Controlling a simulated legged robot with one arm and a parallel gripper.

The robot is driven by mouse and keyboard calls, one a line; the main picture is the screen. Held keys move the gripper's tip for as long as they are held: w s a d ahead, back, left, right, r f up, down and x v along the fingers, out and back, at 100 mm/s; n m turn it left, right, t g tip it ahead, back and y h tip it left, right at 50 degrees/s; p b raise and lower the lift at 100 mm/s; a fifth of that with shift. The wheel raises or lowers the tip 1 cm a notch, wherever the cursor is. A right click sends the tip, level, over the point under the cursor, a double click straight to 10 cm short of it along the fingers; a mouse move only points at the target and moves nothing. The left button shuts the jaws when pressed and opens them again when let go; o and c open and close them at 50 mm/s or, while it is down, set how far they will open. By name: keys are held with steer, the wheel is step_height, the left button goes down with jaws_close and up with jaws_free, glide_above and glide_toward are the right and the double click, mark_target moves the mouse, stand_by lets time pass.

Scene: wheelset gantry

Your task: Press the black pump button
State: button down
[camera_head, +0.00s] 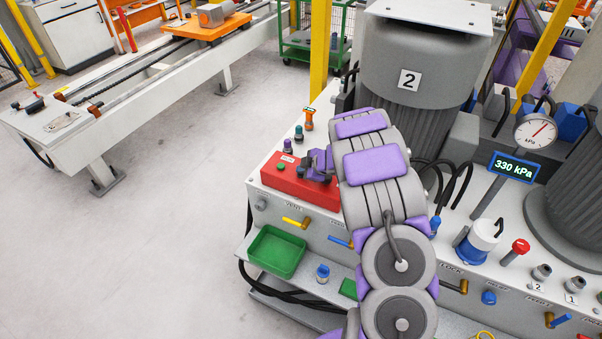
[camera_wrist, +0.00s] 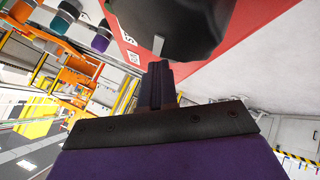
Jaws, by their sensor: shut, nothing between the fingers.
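The red control box (camera_head: 298,185) sits on the front left of the pump station, with a small green button (camera_head: 281,167) on its top. My gripper (camera_head: 312,168) is over the right part of this box and partly hides it. In the wrist view my gripper (camera_wrist: 158,70) is shut and empty, its fingertips pointing at a large round black button (camera_wrist: 170,25) on the red box (camera_wrist: 268,15). A light grey mark shows between the fingertips and the button. I cannot tell whether they touch. The button is mostly hidden in the head view.
A big grey motor marked 2 (camera_head: 415,65) stands behind my arm. A gauge (camera_head: 535,131) and a display reading 330 kPa (camera_head: 514,167) are at the right. A green tray (camera_head: 276,252) sits on the lower shelf. Small coloured connectors (camera_head: 298,133) stand behind the box.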

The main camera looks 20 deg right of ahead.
steer(key=shift+r+p, duration=0.9)
steer(key=shift+p, duration=0.3)
step_height(320, 180, up, 5)
steer(key=p, duration=0.5)
stand_by(0.6)
